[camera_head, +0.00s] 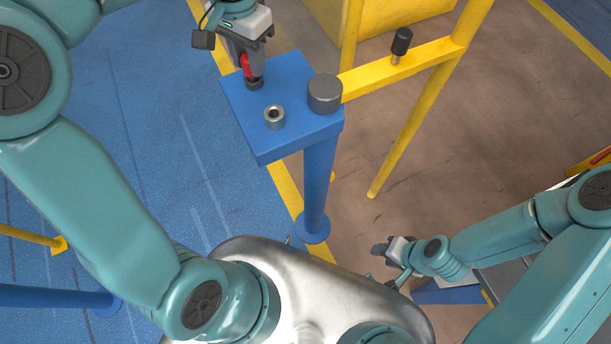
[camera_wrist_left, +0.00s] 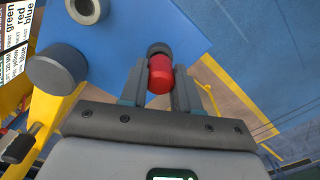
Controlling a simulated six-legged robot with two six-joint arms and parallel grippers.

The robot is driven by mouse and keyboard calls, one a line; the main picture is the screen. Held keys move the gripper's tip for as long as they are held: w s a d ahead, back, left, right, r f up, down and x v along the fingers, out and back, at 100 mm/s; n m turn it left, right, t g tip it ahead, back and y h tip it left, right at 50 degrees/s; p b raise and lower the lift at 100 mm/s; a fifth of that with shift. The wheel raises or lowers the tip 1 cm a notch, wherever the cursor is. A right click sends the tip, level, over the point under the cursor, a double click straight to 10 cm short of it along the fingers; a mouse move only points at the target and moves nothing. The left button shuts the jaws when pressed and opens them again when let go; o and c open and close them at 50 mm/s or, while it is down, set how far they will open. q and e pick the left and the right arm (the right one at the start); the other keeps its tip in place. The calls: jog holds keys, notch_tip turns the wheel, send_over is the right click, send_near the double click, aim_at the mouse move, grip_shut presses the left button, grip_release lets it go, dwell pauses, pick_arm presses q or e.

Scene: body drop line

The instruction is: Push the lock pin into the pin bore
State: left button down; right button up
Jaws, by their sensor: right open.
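The lock pin (camera_head: 401,43), with a black knob on a bare metal shank, stands upright on the yellow bar; its knob also shows at the left of the left wrist view (camera_wrist_left: 17,148). The pin bore cannot be made out under it. My left gripper (camera_head: 251,72) points down over the blue stand, left of the pin and away from it. Its fingers (camera_wrist_left: 160,85) are closed around a red cylinder (camera_wrist_left: 160,76) whose dark end is at the stand's top. My right gripper (camera_head: 383,252) is open and empty, low at right, far from the pin.
The blue stand (camera_head: 265,145) carries a grey ring with a hole (camera_head: 274,121) and a dark grey cylinder (camera_head: 325,94) between my left gripper and the yellow bar (camera_head: 430,60). Yellow posts (camera_head: 400,150) hold the bar. Space above the pin is clear.

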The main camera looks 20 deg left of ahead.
pick_arm(q)
jog(key=c, duration=1.7)
grip_release()
grip_shut()
jog(key=shift+w+r+p, duration=0.1)
jog(key=shift+r+p, duration=3.2)
jog(key=shift+r, duration=0.25)
